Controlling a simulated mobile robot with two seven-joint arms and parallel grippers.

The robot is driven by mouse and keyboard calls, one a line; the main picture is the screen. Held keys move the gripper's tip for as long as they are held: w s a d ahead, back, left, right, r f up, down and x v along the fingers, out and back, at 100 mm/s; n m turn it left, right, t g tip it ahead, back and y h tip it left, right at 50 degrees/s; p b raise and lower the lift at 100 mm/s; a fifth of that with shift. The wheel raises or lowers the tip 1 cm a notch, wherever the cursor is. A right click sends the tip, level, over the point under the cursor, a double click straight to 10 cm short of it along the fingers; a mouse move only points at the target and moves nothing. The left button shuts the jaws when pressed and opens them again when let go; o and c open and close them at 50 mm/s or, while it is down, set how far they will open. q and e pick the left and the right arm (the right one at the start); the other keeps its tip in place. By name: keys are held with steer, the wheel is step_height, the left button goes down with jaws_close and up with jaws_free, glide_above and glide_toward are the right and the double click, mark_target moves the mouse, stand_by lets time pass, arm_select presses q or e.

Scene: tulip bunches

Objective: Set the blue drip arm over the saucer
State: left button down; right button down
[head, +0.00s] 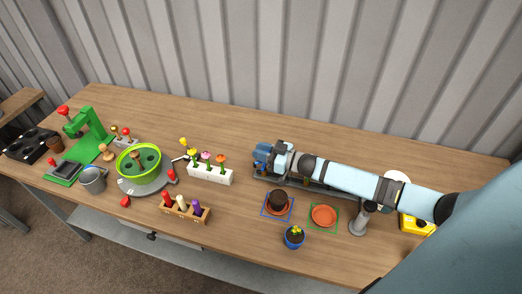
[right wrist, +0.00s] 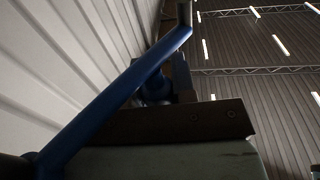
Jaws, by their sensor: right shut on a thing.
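My right gripper (head: 275,160) reaches in from the right and is shut at the far side of the table, by a blue part of the drip arm (head: 262,156). In the right wrist view the blue drip arm (right wrist: 105,102) is a bar running diagonally past the dark gripper plate (right wrist: 190,125). The exact grip point is hidden. An empty orange saucer (head: 323,215) lies in a green square outline. Another orange saucer in a blue square outline bears a dark pot (head: 278,198). Both are nearer the front than the gripper. My left gripper is not in view.
A grey stand (head: 358,225) is right of the empty saucer, and a yellow box (head: 416,225) lies farther right. A white flower block (head: 210,174) and wooden peg rack (head: 185,211) are to the left.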

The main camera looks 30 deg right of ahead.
steer(key=s+n+g+y+b, duration=0.6)
steer(key=n+g, duration=0.5)
steer(key=g, duration=0.4)
steer(key=shift+s+d+n+y+b, duration=0.35)
steer(key=shift+s+y, duration=0.45)
steer(key=shift+s, duration=0.5)
steer(key=shift+r+g, duration=0.1)
steer(key=shift+g, duration=0.3)
steer(key=c, duration=0.9)
jaws_free()
steer(key=shift+s, duration=0.1)
steer(key=shift+c, duration=0.2)
step_height(320, 180, up, 20)
steer(key=b, duration=0.1)
